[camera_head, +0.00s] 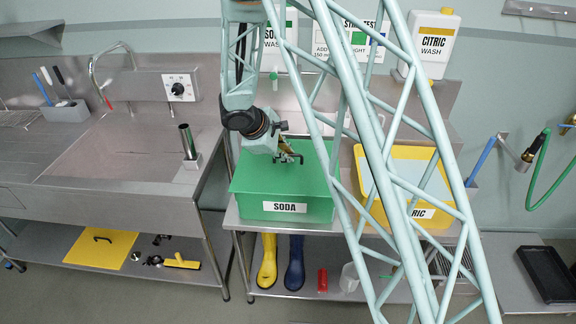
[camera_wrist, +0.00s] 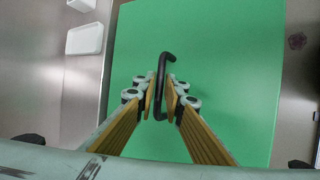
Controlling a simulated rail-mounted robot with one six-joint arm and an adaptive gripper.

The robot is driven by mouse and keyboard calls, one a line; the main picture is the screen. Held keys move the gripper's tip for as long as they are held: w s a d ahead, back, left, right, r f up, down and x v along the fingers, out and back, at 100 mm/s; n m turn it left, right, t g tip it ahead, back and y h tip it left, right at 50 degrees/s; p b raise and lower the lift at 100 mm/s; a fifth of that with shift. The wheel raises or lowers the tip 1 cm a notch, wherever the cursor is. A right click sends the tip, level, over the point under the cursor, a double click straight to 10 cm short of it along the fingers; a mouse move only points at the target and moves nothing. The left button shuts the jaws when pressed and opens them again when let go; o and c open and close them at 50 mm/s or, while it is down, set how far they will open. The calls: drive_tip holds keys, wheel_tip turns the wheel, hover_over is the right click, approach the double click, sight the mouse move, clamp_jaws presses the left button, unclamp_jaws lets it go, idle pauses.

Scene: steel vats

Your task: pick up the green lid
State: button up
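The green lid (camera_head: 255,170) lies on top of the box labelled SODA on the steel bench. In the wrist view the lid (camera_wrist: 225,70) is a flat green sheet with a bent black handle (camera_wrist: 163,65) standing in its middle. My gripper (camera_head: 290,155) is low over the lid at the handle. In the wrist view its two wooden-looking fingers (camera_wrist: 162,100) are on either side of the handle, with a visible gap left and right. I cannot tell whether the fingertips touch the lid.
A yellow tub (camera_head: 368,190) stands right of the SODA box (camera_head: 300,210), behind my lattice arm. A sink basin (camera_head: 120,150) is at left. A yellow lid (camera_head: 100,248), yellow boot (camera_head: 266,262) and blue boot (camera_head: 294,262) are on lower shelves. Wall bottles stand behind.

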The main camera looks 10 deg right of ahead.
drive_tip(key=shift+w+d+f, duration=0.15)
drive_tip(key=shift+f, duration=0.15)
drive_tip(key=shift+c, duration=0.7)
clamp_jaws()
drive_tip(key=shift+r, duration=0.15)
drive_tip(key=shift+r+p, duration=0.3)
drive_tip(key=shift+r, duration=1.45)
drive_tip(key=s+a, duration=0.3)
drive_tip(key=s, duration=0.4)
drive_tip(key=s+a+r+b, duration=0.1)
drive_tip(key=s+a, duration=0.2)
drive_tip(key=s, duration=0.4)
drive_tip(key=shift+s+a, duration=0.2)
drive_tip(key=shift+s, duration=0.15)
drive_tip(key=shift+r, duration=0.1)
